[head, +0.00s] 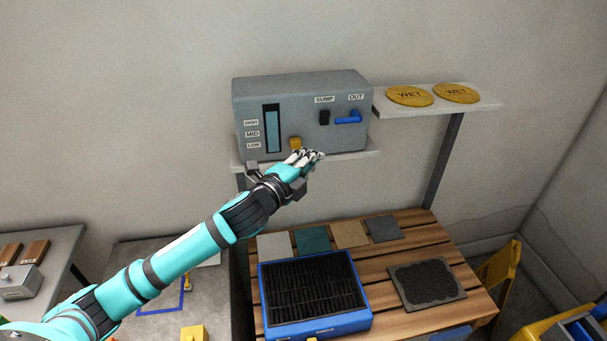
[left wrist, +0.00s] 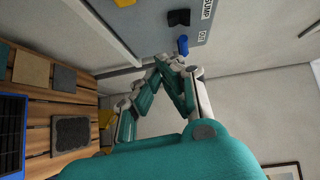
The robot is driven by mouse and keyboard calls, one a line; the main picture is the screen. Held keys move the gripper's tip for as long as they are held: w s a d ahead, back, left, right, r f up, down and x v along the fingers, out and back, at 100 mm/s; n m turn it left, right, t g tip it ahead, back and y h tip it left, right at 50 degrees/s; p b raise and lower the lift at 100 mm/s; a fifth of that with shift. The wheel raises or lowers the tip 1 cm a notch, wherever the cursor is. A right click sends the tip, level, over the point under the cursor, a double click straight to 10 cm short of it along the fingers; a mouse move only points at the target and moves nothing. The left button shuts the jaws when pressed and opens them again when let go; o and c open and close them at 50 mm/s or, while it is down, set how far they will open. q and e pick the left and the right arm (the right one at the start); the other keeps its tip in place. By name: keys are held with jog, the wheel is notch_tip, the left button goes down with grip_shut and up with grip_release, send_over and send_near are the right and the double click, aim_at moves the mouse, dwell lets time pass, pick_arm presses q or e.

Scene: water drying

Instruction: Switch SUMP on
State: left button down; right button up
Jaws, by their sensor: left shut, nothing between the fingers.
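A grey box unit (head: 300,100) stands on a wall shelf. Its front has a black switch (head: 324,118) under the SUMP label (head: 324,99) and a blue handle (head: 348,117) under the OUT label (head: 356,97). A yellow knob (head: 295,142) sits low on its front. My left gripper (head: 316,155) is shut and empty, in front of the unit's lower edge, below the SUMP switch and apart from it. In the left wrist view the black switch (left wrist: 178,17) and blue handle (left wrist: 183,45) show beyond the fingertips (left wrist: 167,62). My right gripper is not in view.
A level gauge (head: 271,128) marked HIGH, MID, LOW is on the unit's left. Yellow WET discs (head: 410,96) lie on the right shelf (head: 480,100). Below, a slatted wooden table (head: 385,265) holds a blue tray (head: 315,326), several flat squares and a dark mat (head: 427,282).

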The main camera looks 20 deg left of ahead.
pick_arm(q)
jog(key=v, duration=0.3)
jog(key=shift+s+d+f+b, duration=0.15)
jog(key=shift+s+d+b, duration=0.1)
jog(key=shift+s+b, duration=0.1)
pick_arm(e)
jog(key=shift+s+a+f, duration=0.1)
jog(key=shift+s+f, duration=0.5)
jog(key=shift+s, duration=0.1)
